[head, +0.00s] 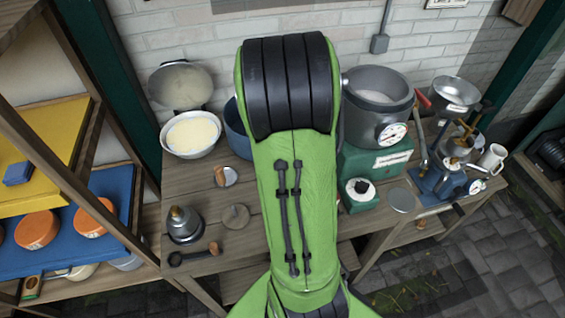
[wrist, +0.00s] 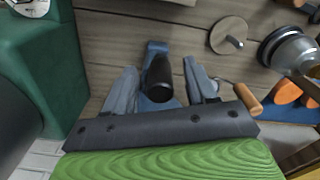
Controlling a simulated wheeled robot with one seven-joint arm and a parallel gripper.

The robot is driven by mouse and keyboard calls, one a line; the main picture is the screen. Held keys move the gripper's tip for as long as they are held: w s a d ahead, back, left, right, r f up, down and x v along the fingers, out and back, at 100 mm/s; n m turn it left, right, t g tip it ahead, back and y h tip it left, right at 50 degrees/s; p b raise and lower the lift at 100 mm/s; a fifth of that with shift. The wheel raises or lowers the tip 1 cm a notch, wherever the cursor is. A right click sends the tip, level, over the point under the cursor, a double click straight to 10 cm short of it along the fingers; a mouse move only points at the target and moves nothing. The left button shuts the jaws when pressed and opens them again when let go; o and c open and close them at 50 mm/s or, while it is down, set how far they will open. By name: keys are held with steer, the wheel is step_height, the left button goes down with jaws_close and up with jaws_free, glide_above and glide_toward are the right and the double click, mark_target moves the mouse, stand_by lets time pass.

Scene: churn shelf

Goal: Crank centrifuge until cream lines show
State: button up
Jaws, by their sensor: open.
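My gripper (wrist: 163,92) is in the wrist view, its two grey fingers apart. Between the fingers is a dark cylindrical knob or grip (wrist: 159,78) with a blue metal part (wrist: 157,48) behind it; I cannot tell whether the fingers touch it. My green arm hides this spot and my gripper in the head view. At the right end of the bench in the head view stands a blue-based machine (head: 430,183) with brass and metal parts, which may be the centrifuge. I cannot tell whether the knob belongs to a centrifuge, and no cream lines are visible.
A large metal vat (head: 377,115) with a dial stands on a green block (head: 362,160). A cream-filled bowl (head: 192,134) is at the back left. A metal cup (head: 184,226), a flat disc (head: 236,217) and a wooden-handled tool (wrist: 248,98) lie close by.

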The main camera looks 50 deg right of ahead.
step_height(320, 180, up, 8)
steer(key=p, duration=0.7)
steer(key=shift+r, duration=0.15)
steer(key=s+a+r+n+t, duration=0.1)
steer(key=s+a+r+t, duration=0.1)
steer(key=a+r, duration=0.2)
steer(key=s+a+r+n+t, duration=0.1)
steer(key=s+a+r, duration=0.2)
steer(key=a, duration=0.7)
steer(key=s+a+r+t, duration=0.2)
steer(key=a+r, duration=0.2)
steer(key=a, duration=0.3)
steer(key=shift+s+a+r+n+t, duration=0.2)
steer(key=shift+a+r+n+t, duration=0.1)
steer(key=shift+n, duration=0.1)
